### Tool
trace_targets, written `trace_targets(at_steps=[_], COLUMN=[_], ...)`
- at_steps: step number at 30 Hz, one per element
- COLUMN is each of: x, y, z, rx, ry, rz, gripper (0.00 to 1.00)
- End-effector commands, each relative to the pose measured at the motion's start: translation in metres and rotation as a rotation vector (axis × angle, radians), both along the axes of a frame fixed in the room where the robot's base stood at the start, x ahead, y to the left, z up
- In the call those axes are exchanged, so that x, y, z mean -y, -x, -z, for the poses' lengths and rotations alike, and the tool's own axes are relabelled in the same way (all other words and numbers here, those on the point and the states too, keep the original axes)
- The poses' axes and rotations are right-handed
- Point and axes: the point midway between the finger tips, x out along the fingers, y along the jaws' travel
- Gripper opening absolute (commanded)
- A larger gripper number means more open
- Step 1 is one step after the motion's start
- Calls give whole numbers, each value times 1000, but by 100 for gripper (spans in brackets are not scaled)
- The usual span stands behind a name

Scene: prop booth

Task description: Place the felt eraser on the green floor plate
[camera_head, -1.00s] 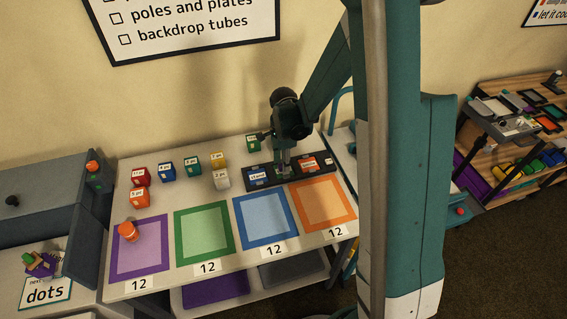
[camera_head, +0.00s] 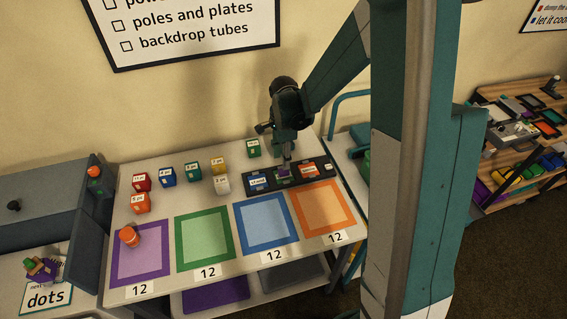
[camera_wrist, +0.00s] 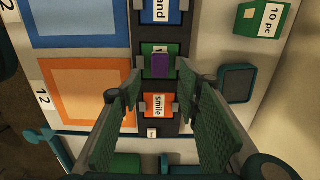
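A small purple block, which looks like the felt eraser (camera_wrist: 159,63), rests on a green piece in the dark tray (camera_wrist: 172,122). In the head view the eraser (camera_head: 282,170) is tiny and its outline is unclear. The green floor plate (camera_head: 181,240), a green-bordered pale square, lies bare on the table, left of the blue plate. My gripper (camera_wrist: 163,88) is open and empty. Its two fingers stand apart on either side of the tray, near the eraser and the orange "smile" card. In the head view my gripper (camera_head: 287,158) hangs just above the tray.
Purple (camera_head: 115,260), blue (camera_head: 241,240) and orange (camera_head: 297,213) plates flank the green one. An orange cylinder (camera_head: 129,237) stands on the purple plate. Several small labelled boxes (camera_head: 193,171) stand behind the plates. The wall rises behind the table.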

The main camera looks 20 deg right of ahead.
Motion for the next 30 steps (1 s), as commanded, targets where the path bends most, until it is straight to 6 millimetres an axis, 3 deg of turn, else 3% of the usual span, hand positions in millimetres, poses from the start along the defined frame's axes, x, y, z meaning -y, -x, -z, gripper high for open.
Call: trace_targets(at_steps=[6,13,30], x=[0,0,0], y=[0,0,0], z=[-30,-52,-61], rx=[0,0,0], ry=[0,0,0], rz=[0,0,0], gripper=[34,34,34])
